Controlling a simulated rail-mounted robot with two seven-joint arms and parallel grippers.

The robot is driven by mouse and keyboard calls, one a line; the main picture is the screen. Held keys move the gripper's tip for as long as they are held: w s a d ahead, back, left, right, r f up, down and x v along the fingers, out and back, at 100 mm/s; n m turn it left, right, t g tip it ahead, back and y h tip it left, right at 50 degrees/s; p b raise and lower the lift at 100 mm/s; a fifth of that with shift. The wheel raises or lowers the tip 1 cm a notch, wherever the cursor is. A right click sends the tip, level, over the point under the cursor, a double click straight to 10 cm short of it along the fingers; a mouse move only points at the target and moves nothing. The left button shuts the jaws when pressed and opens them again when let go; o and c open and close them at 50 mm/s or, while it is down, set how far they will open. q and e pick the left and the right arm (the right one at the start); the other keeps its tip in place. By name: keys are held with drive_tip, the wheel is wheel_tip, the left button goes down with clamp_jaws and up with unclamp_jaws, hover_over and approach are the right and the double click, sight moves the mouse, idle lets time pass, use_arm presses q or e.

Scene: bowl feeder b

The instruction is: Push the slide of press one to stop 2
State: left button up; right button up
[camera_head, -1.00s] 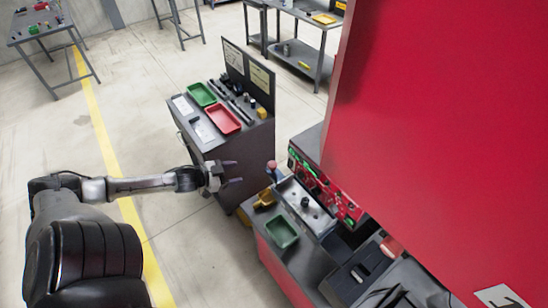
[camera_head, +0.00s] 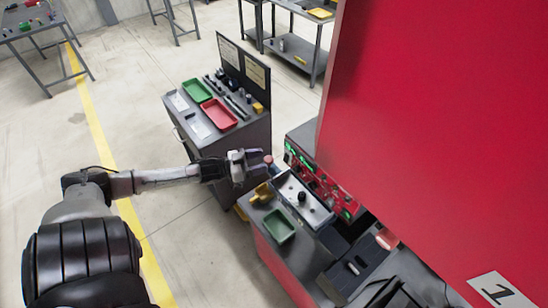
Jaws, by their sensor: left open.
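Press one is the big red machine (camera_head: 430,120), with a "1" label at the lower right. On its bench is a light metal plate (camera_head: 317,211) with a black knob (camera_head: 302,196); behind it is a red panel with green lights (camera_head: 318,180). A post with a red ball top (camera_head: 268,159) stands at the bench's left end. My left gripper (camera_head: 262,163) is open, its fingers close to this red ball; I cannot tell whether they touch. Which part is the slide, and its stop marks, cannot be made out. My right gripper is not in view.
A green tray (camera_head: 279,227) and a yellow bin (camera_head: 261,194) sit on the bench. A dark block (camera_head: 352,270) lies at its near right. A grey cart (camera_head: 195,145) with green and red trays stands behind my left arm.

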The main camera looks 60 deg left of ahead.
sight(274, 164)
use_arm(q)
drive_tip(key=shift+x, duration=2.6)
clamp_jaws()
